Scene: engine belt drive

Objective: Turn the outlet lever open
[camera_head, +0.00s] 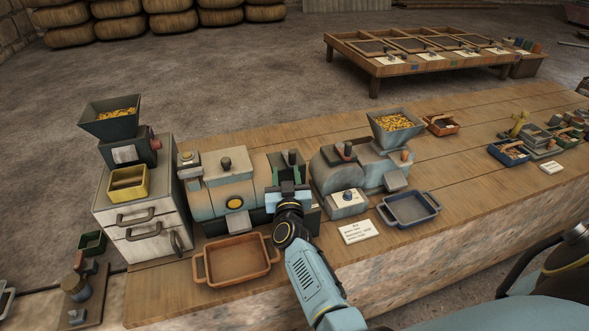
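My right gripper (289,188) reaches from the front to the right end of a pale blue-green machine (228,190) on the bench. I cannot pick out the outlet lever with certainty; part of the machine's right end is covered by my gripper. A second machine (330,172) with a grain-filled hopper (396,126) stands to the right. My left gripper is not in view.
A brown tray (238,282) lies before the first machine, a blue tray (382,213) before the second. A white card (361,232) lies between them. A drawer cabinet (145,243) stands left. Small trays and parts crowd the bench's right; its front right is clear.

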